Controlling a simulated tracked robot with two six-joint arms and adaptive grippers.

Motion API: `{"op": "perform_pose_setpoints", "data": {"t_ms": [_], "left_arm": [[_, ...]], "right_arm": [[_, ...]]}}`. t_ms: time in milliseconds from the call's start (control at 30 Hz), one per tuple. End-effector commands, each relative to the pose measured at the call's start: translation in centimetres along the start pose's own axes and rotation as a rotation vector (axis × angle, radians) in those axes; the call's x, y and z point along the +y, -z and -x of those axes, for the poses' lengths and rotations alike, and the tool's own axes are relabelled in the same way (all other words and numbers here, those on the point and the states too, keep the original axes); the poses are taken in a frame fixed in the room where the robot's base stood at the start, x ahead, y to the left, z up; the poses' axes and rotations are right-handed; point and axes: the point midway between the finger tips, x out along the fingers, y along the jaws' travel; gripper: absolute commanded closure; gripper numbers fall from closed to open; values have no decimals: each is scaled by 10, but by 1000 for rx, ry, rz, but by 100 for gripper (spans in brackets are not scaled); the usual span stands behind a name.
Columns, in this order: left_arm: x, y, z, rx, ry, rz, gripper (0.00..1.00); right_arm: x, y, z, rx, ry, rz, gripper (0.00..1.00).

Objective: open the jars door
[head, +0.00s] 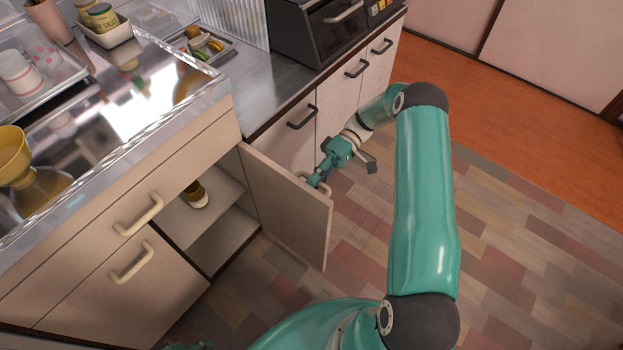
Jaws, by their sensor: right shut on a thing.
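The cream cabinet door (285,212) stands swung wide open, out from the counter. Its handle (301,175) is on the outer face, turned away from me and mostly hidden by the door edge and my gripper. My right gripper (317,180) is at that handle near the door's top edge, shut on it.
A closed door with a cream handle (131,263) and a drawer handle (138,215) are left of the opening. Cabinets with dark handles (357,68) lie beyond the open door. A dark oven (318,30) stands on the counter. The patterned floor (515,250) at right is clear.

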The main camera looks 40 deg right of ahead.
Motion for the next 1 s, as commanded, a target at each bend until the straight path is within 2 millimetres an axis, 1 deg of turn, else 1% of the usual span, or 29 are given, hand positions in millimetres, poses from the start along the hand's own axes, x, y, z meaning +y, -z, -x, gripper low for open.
{"op": "perform_pose_setpoints", "data": {"t_ms": [33,167,200,267,300,333,633,733,867,1000], "left_arm": [[0,0,0,0,0,0,60],[0,0,0,0,0,0,60],[0,0,0,0,0,0,60],[0,0,0,0,0,0,60],[0,0,0,0,0,0,60],[0,0,0,0,0,0,60],[0,0,0,0,0,0,60],[0,0,0,0,0,0,60],[0,0,0,0,0,0,60],[0,0,0,0,0,0,60]], "right_arm": [[3,0,-2,-6,-3,-3,100],[3,0,-3,-9,-2,-3,100],[2,0,-3,-9,-1,-3,79],[2,0,-3,-9,0,-3,69],[2,0,-3,-8,0,-3,63],[2,0,-3,-8,0,-2,60],[1,0,-2,-6,1,-1,60],[1,1,2,-5,1,-1,60],[2,2,16,-3,-1,1,60],[2,2,35,-4,0,0,60]]}}
